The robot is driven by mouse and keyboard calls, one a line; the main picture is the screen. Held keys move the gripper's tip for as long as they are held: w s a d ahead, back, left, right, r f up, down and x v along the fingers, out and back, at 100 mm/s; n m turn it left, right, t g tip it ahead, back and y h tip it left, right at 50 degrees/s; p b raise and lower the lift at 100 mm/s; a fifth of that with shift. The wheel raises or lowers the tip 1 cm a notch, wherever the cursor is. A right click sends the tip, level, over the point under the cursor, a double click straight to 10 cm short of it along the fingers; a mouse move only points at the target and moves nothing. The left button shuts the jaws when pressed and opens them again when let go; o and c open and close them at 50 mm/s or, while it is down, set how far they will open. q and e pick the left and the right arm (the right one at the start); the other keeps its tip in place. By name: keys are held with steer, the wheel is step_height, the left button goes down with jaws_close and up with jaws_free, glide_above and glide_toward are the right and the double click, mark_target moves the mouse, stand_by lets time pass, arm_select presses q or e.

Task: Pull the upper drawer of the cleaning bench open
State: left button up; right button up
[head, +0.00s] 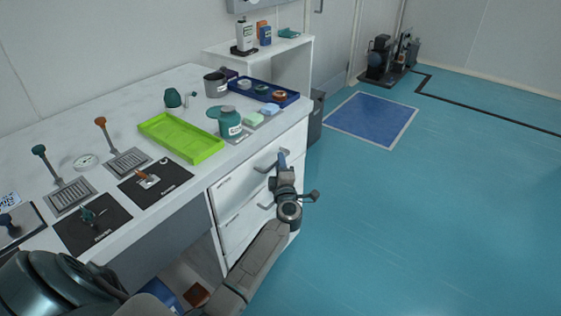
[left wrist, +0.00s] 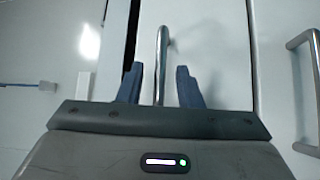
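The white cleaning bench (head: 190,85) has a stack of drawers at its right end. The upper drawer (head: 235,187) looks closed, its front about flush with the drawer below. Its grey bar handle (head: 266,163) also shows in the left wrist view (left wrist: 162,62). My left gripper (head: 282,158) is at this handle. In the left wrist view its two blue fingers (left wrist: 159,84) stand apart, one on each side of the bar, with gaps visible on both sides. The lower drawer's handle (left wrist: 303,90) is at the right edge there. My right gripper is not in view.
On the bench top are a green tray (head: 180,137), a teal jar (head: 230,124), a blue tray (head: 262,93) and black mats (head: 92,222) with tools. The teal floor (head: 430,200) in front of the drawers is clear. A blue floor mat (head: 372,118) lies beyond.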

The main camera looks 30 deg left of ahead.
arm_select(q)
steer(key=shift+x, duration=0.95)
steer(key=shift+c, duration=0.2)
jaws_close()
steer(key=shift+d, duration=0.1)
